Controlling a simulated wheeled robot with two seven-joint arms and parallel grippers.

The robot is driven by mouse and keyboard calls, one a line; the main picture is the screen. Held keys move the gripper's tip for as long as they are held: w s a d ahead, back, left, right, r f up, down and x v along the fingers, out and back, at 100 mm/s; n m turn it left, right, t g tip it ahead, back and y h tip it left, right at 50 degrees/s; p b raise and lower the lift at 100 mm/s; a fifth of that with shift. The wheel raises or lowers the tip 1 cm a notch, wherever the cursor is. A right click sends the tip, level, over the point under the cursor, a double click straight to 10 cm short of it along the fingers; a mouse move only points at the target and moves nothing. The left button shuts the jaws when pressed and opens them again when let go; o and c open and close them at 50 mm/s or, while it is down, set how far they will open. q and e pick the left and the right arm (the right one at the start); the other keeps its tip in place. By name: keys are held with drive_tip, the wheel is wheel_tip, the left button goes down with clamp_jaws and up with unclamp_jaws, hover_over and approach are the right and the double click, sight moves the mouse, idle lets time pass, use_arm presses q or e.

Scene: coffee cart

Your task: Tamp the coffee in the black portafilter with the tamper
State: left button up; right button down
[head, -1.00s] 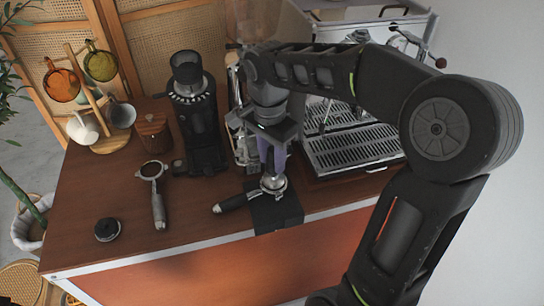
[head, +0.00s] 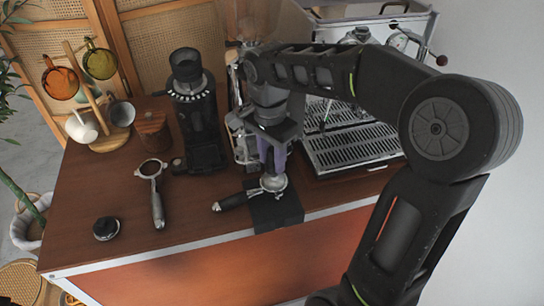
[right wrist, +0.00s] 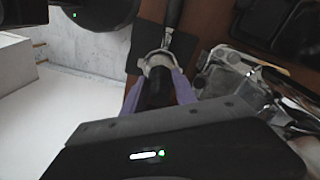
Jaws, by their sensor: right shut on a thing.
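The black-handled portafilter (head: 234,201) lies on a black mat (head: 277,215) near the counter's front edge, handle to the left. My right gripper (head: 272,168) is directly above its basket, pointing down, with purple fingers shut on the tamper (right wrist: 155,90). The tamper stands roughly upright, its lower end at the basket; whether it presses on the coffee cannot be told. The right wrist view shows the portafilter's handle (right wrist: 173,14) beyond the gripper. The coffee in this basket is hidden. My left gripper is not in view.
A second portafilter (head: 156,190) with coffee lies to the left, near a round black tool (head: 106,228). A grinder (head: 196,110), a wooden canister (head: 152,131) and a cup stand (head: 109,142) are behind. The espresso machine (head: 350,148) is close on the right.

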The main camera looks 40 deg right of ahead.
sight(272, 149)
drive_tip(key=shift+f+b, duration=0.3)
drive_tip(key=shift+f, duration=0.15)
drive_tip(key=shift+s+f, duration=0.2)
drive_tip(key=shift+f, duration=0.05)
idle(1.3)
drive_tip(key=shift+r, duration=0.2)
drive_tip(key=shift+w+r+p, duration=0.2)
drive_tip(key=shift+r+p, duration=0.8)
drive_tip(key=shift+r, duration=0.5)
wheel_tip(272, 149, up, 3)
drive_tip(key=shift+r+p, duration=0.1)
drive_tip(key=shift+p, duration=1.1)
drive_tip(key=shift+r+p, duration=0.55)
drive_tip(key=shift+r, duration=0.4)
